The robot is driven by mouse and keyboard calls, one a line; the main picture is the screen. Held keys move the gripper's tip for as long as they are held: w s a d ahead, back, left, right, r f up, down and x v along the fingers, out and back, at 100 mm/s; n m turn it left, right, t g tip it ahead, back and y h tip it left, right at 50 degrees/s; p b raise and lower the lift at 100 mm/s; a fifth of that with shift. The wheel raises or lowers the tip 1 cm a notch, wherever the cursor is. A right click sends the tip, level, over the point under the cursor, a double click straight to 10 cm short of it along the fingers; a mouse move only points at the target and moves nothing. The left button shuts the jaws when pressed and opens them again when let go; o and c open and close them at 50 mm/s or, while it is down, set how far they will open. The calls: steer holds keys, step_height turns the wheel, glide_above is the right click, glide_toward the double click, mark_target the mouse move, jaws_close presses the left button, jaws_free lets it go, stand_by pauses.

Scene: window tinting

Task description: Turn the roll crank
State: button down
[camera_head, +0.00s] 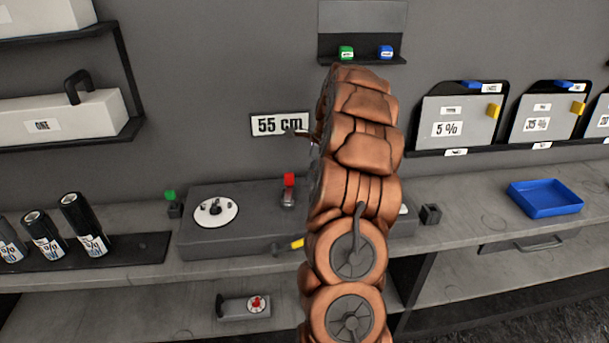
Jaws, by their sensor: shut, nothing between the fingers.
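A grey machine (225,235) sits on the bench, partly hidden by my copper arm. It has a white dial (215,211) on top and a red-topped lever (288,190). A short grey arm with a yellow grip (297,243) sticks out at its front edge and looks like the roll crank, though I cannot be sure. The machine's right part is mostly hidden.
Black canisters (82,225) stand on a dark mat at left. A blue tray (544,199) lies on the bench at right. Percent-labelled panels (462,120) sit in a wall rack. A small device with a red knob (243,306) is on the lower shelf.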

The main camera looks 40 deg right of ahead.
mark_target(289, 173)
steer(key=b+v, duration=0.3)
steer(key=v, duration=0.7)
steer(key=shift+d, duration=0.3)
steer(key=shift+s, duration=0.15)
stand_by(0.4)
steer(key=c, duration=1.6)
jaws_free()
steer(key=shift+o, duration=0.7)
steer(key=shift+w+r, duration=0.15)
steer(key=shift+w, duration=0.1)
steer(key=o, duration=0.4)
steer(key=shift+g+h, duration=0.5)
steer(key=shift+h, duration=0.1)
steer(key=w+a, duration=0.1)
steer(key=w, duration=0.1)
steer(key=w+a+b, duration=0.1)
steer(key=w, duration=0.1)
steer(key=shift+a+r, duration=0.1)
steer(key=shift+a, duration=0.1)
steer(key=shift+n+g, duration=0.6)
steer(key=w+a+f, duration=0.1)
steer(key=a, duration=0.1)
steer(key=w+a+f, duration=0.1)
steer(key=a, duration=0.1)
steer(key=shift+w+f, duration=0.35)
steer(key=shift+a+f+p, duration=0.1)
steer(key=shift+f+p, duration=0.45)
steer(key=shift+f, duration=3.35)
